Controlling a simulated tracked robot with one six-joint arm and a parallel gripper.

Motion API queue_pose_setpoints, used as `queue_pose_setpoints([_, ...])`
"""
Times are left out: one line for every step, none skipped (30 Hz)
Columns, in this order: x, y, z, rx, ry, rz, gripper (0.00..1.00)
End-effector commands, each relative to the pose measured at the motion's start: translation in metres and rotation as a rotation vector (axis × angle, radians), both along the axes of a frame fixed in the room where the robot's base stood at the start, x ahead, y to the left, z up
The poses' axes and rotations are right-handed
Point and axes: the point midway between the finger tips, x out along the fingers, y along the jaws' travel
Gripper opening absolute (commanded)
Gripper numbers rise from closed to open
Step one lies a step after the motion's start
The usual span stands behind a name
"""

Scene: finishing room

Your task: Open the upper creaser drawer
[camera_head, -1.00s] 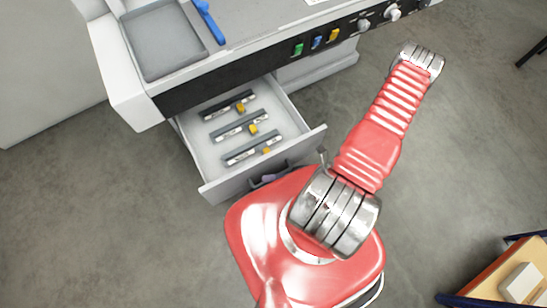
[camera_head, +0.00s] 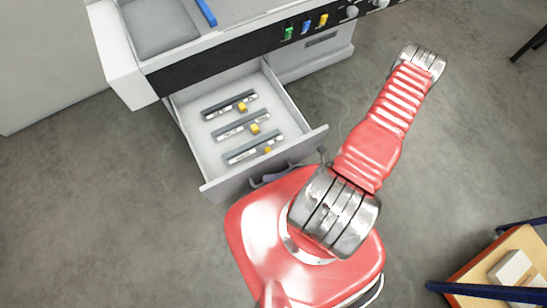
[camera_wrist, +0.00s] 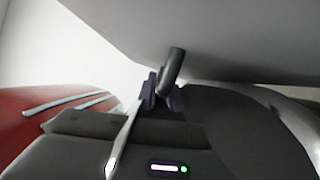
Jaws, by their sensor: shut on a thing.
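The upper creaser drawer (camera_head: 190,165) is pulled out from under the creaser (camera_head: 215,60) in the head view. Several dark bars with yellow parts (camera_head: 238,128) lie inside it. The drawer's dark handle (camera_head: 262,180) is on its front face, partly behind my red arm. In the wrist view, my gripper (camera_wrist: 163,92) has its dark fingers shut on the handle (camera_wrist: 172,68), below the pale drawer front (camera_wrist: 215,35). My gripper is mostly hidden behind my arm in the head view.
Green, blue and yellow buttons (camera_head: 306,28) and knobs line the creaser's front panel. A wooden-topped cart (camera_head: 500,268) with dark blue rails and a pale block stands at the lower right. Grey floor is clear left of the drawer.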

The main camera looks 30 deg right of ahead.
Motion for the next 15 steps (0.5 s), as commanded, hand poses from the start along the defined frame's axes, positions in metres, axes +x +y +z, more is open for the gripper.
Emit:
queue_pose_setpoints([-0.0019,0.0028,-0.0016,0.0,0.006,0.004,0.0])
queue_pose_setpoints([-0.0019,0.0026,-0.0016,0.0,0.006,0.003,0.0])
queue_pose_setpoints([-0.0018,0.0024,-0.0016,-0.001,0.007,0.002,0.0])
queue_pose_setpoints([-0.0017,0.0022,-0.0016,-0.001,0.007,0.001,0.0])
queue_pose_setpoints([-0.0016,0.002,-0.0017,-0.001,0.007,0.0,0.12])
queue_pose_setpoints([-0.0015,0.0017,-0.0018,-0.002,0.006,0.0,0.14])
queue_pose_setpoints([-0.0014,0.0014,-0.0017,-0.002,0.005,-0.001,0.16])
queue_pose_setpoints([-0.0012,0.0011,-0.0015,-0.002,0.005,-0.002,0.18])
queue_pose_setpoints([-0.001,0.0007,-0.0015,-0.002,0.004,-0.003,0.21])
queue_pose_setpoints([-0.0009,0.0005,-0.0014,-0.002,0.004,-0.003,0.23])
queue_pose_setpoints([-0.0008,0.0002,-0.0014,-0.002,0.003,-0.004,0.26])
queue_pose_setpoints([-0.0007,-0.0001,-0.0012,-0.002,0.003,-0.004,0.28])
queue_pose_setpoints([-0.0005,-0.0002,-0.0012,-0.002,0.003,-0.005,0.29])
queue_pose_setpoints([-0.0004,-0.0004,-0.0012,-0.002,0.002,-0.006,0.29])
queue_pose_setpoints([-0.0004,-0.0006,-0.0011,-0.002,0.002,-0.006,0.29])
